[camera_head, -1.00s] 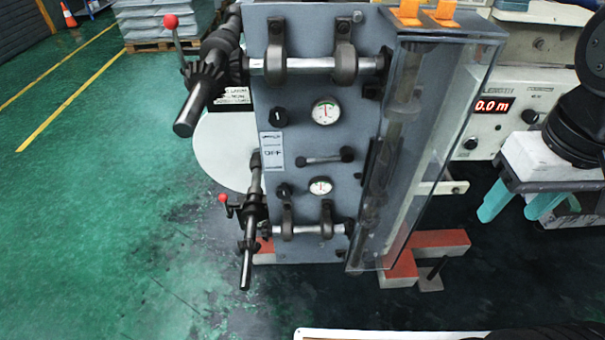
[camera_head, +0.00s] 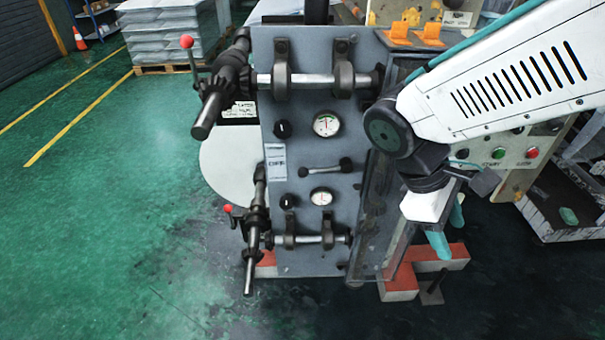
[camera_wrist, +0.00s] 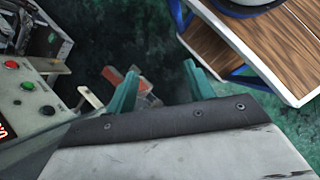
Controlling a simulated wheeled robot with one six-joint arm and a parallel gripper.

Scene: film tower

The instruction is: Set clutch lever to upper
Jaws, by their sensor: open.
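A grey machine panel (camera_head: 300,190) stands in the middle of the head view. A short dark bar handle (camera_head: 325,168) lies nearly level between two round gauges. A white label (camera_head: 276,160) beside it has small lettering that I cannot read fully. Two red-knobbed levers stick out at the panel's left edge, an upper one (camera_head: 187,42) and a lower one (camera_head: 228,209). I cannot tell for sure which one is the clutch lever. My gripper (camera_head: 448,228) is open and empty, right of the panel and apart from these handles. Its teal fingers show in the wrist view (camera_wrist: 160,85).
A clear guard box (camera_head: 375,225) on the panel's right side stands between the handles and my gripper, partly hidden by my arm. Red and white blocks (camera_head: 440,258) lie below. A control box (camera_head: 515,150) is at right. The green floor (camera_head: 110,220) at left is clear.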

